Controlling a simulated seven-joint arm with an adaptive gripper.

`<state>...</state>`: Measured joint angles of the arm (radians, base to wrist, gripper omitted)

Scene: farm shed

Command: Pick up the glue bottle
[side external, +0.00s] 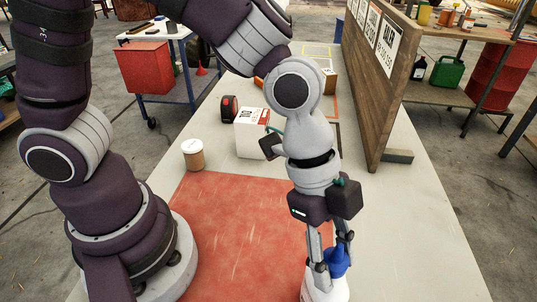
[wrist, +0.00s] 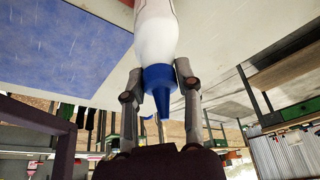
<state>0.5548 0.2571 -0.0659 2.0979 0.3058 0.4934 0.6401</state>
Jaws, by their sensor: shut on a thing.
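The glue bottle (side external: 322,293) is white with a blue cap and nozzle, at the bottom edge of the side view. Its base is cut off there, so I cannot tell whether it touches the table. My gripper (side external: 332,268) points down and is shut on the bottle around its blue cap and upper part. In the wrist view the bottle (wrist: 155,36) is between the two fingertips of my gripper (wrist: 160,73), with the blue nozzle pointing back toward the palm. Its lower end runs out of the top of that view.
A red mat (side external: 240,215) lies on the pale table (side external: 410,240). A lidded jar (side external: 194,154), a white box (side external: 251,133) and a black-and-red item (side external: 229,108) stand behind it. A wooden sign board (side external: 382,95) stands along the right. The table's right front is clear.

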